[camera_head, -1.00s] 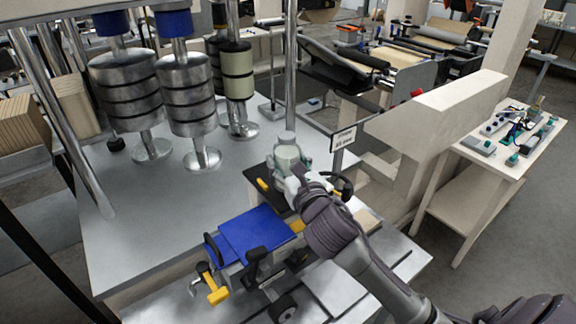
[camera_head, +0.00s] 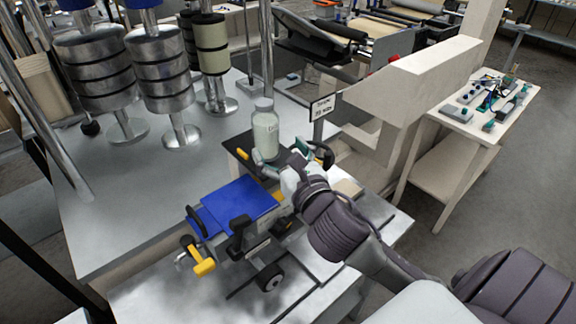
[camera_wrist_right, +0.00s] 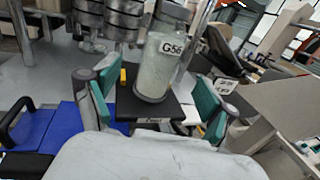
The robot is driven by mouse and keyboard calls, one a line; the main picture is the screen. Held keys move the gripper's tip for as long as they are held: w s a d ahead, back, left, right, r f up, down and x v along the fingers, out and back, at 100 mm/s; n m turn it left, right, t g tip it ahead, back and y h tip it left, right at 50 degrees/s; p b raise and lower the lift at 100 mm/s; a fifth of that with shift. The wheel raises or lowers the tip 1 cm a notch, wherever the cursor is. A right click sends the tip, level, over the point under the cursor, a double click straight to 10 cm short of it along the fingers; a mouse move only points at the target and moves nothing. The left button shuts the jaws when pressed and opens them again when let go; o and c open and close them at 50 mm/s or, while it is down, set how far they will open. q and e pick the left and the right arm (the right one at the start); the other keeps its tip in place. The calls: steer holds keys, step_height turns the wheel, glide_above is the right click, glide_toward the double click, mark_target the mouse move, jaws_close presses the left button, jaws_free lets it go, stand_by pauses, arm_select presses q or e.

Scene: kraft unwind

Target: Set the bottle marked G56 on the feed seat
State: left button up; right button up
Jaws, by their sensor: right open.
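The bottle marked G56 (camera_head: 265,134) is clear with pale contents and a grey lid. It stands upright on a black square plate (camera_head: 239,144) at the table's right side. In the right wrist view the bottle (camera_wrist_right: 157,75) shows its white G56 label, and its base rests on the black plate (camera_wrist_right: 128,103). My right gripper (camera_head: 283,161) is open and empty, just on the near side of the bottle. Its teal-padded fingers are spread apart, with a gap to the bottle. My left gripper is not in view.
A blue-topped device (camera_head: 238,203) with yellow handles sits left of my right gripper. A post with a sign (camera_head: 322,107) stands right of the bottle. Metal roller stacks (camera_head: 160,75) stand at the back left. The grey tabletop (camera_head: 130,190) is clear at left.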

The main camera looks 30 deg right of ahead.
steer(key=s+p, duration=0.2)
steer(key=s, duration=0.1)
steer(key=s+p, duration=0.1)
steer(key=shift+s+a, duration=0.15)
steer(key=shift+a, duration=0.15)
stand_by(0.4)
